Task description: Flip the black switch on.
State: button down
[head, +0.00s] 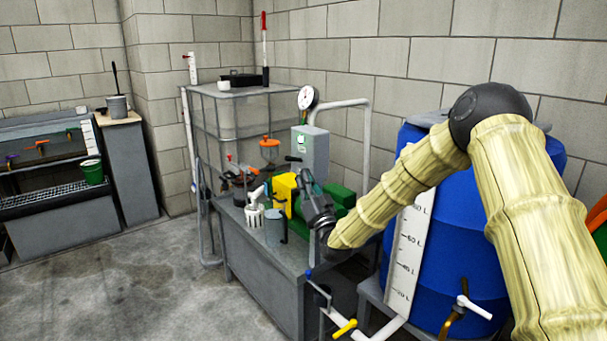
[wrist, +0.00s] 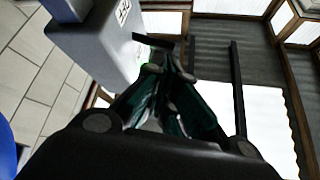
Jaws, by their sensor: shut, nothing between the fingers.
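A grey control box (head: 313,150) with a small green-and-white label stands behind the bench machinery in the head view. It fills the upper left of the wrist view (wrist: 97,42). A short black bar (wrist: 152,40), which looks like the black switch, sticks out beside the box just beyond my fingertips. A dark bar also shows at the box's lower left in the head view (head: 293,158). My gripper (wrist: 167,70) is shut and empty, its tips close to the bar; I cannot tell whether they touch. In the head view my gripper (head: 304,174) is just below the box.
A yellow-and-green machine (head: 284,190) and a white container (head: 254,218) sit on the grey bench (head: 262,262) by my gripper. A blue barrel (head: 465,270) stands right, behind my arm. A pressure gauge (head: 307,97) rises behind the box. The floor at left is clear.

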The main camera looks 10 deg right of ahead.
jog(key=v, duration=0.8)
jog(key=shift+s+d+f, duration=0.1)
jog(key=shift+f, duration=0.15)
jog(key=s+a+f+g+h, duration=0.1)
jog(key=s+f+g, duration=0.4)
jog(key=f, duration=0.7)
jog(key=s+a+f+n+g+h, duration=0.1)
jog(key=s+f+g, duration=0.2)
jog(key=s+f, duration=0.65)
jog(key=s+a+f+g+h, duration=0.15)
jog(key=s+f+g, duration=0.25)
jog(key=f, duration=1)
jog(key=s+d+f+g+h, duration=0.15)
jog(key=s+f+g, duration=0.25)
jog(key=s, duration=0.8)
jog(key=s+d+f+g, duration=0.25)
jog(key=s+f, duration=0.25)
jog(key=s, duration=0.7)
jog(key=s+d+f+g+h, duration=0.1)
jog(key=s+f+g, duration=0.35)
jog(key=s, duration=0.75)
notch_tip(320, 180, up, 13)
jog(key=s+p, duration=0.1)
jog(key=p, duration=1.2)
jog(key=shift+d+r+g, duration=0.2)
jog(key=shift+d+g, duration=0.1)
